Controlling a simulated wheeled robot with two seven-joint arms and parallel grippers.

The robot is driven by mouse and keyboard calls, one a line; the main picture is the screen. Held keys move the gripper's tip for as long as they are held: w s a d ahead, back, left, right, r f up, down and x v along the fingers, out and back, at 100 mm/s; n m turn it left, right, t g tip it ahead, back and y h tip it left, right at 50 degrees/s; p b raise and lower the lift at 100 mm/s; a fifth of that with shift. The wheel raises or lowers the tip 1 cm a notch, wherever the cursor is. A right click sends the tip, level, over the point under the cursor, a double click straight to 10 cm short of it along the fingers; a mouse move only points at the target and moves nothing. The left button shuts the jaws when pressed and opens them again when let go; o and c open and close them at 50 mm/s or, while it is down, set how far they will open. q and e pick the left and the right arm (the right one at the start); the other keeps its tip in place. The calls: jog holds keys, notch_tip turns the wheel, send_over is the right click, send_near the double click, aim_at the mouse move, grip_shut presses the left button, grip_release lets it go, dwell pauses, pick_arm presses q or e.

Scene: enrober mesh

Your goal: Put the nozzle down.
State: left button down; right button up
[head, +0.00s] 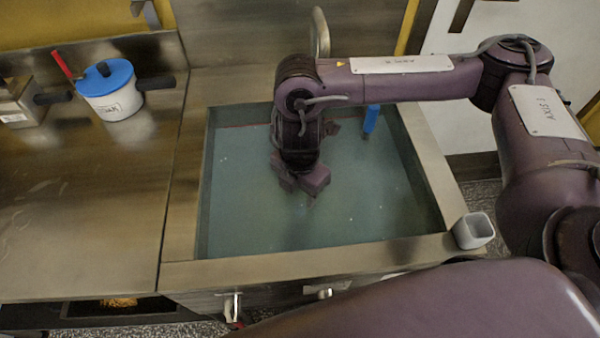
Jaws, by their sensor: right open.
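My right gripper (308,188) hangs over the sink basin (182,190), pointing down, and is open. I see nothing held between its fingers, though the wrist partly hides them. A slim blue piece (371,119) stands near the basin's back right, partly behind my forearm and apart from the gripper. It may be the nozzle, but I cannot tell for certain. My left gripper is out of view.
A small white square cup (473,231) sits on the basin's front right rim. A white pot with a blue lid (109,88) and a metal box-like pan (20,103) stand on the left counter (80,215). A curved faucet (319,32) rises behind. The counter's front is clear.

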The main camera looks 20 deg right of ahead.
aim_at(300, 203)
jog(key=shift+r+p, duration=0.3)
jog(key=shift+r, duration=2.1)
